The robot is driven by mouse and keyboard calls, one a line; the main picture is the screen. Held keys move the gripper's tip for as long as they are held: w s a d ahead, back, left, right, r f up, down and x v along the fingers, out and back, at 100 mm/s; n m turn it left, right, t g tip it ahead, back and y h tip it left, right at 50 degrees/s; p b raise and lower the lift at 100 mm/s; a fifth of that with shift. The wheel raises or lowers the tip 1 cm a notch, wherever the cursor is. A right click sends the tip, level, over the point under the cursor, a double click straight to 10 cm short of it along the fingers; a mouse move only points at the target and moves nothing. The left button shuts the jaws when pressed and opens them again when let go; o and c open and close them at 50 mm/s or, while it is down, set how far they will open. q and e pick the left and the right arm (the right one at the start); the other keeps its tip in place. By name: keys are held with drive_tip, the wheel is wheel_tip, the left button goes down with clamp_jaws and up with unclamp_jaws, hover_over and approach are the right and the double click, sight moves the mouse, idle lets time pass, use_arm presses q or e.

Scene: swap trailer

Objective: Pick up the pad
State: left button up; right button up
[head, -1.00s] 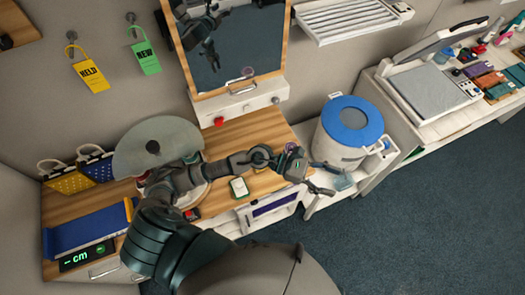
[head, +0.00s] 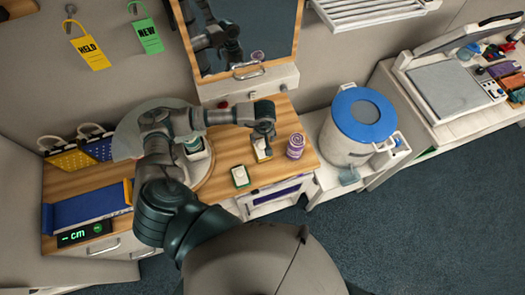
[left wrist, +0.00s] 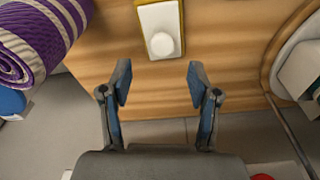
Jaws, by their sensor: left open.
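A small white pad-like block with a yellow border (head: 262,151) lies on the wooden worktop. In the left wrist view this white block (left wrist: 160,28) shows a round white knob and sits ahead of the fingertips. My left gripper (head: 263,133) is over it in the head view and hides part of it. In the left wrist view my left gripper (left wrist: 160,85) is open, with nothing between its fingers. A similar pad with a green border (head: 240,176) lies nearer the front edge. I cannot tell which one is meant. My right gripper is not in view.
A purple striped roll (head: 296,146) stands just right of the yellow-bordered block and also shows in the left wrist view (left wrist: 38,42). A blue-lidded bin (head: 355,130) stands right of the worktop. A grey disc (head: 130,135) and blue tray (head: 90,207) are left.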

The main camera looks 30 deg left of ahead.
sight(262, 145)
use_arm(q)
wheel_tip(262, 145, down, 2)
drive_tip(key=shift+w+f+b, duration=0.15)
drive_tip(key=shift+b, duration=0.2)
drive_tip(key=shift+a+f, duration=0.2)
drive_tip(key=shift+f, duration=0.2)
drive_tip(key=f, duration=0.1)
drive_tip(key=f+b, duration=0.1)
drive_tip(key=f, duration=0.1)
drive_tip(key=f+b, duration=0.1)
drive_tip(key=f, duration=0.1)
drive_tip(key=shift+a, duration=0.35)
drive_tip(key=shift+d+r, duration=0.2)
drive_tip(key=shift+d, duration=0.2)
drive_tip(key=shift+c, duration=1)
drive_tip(key=c, duration=0.8)
clamp_jaws()
drive_tip(key=shift+a, duration=0.2)
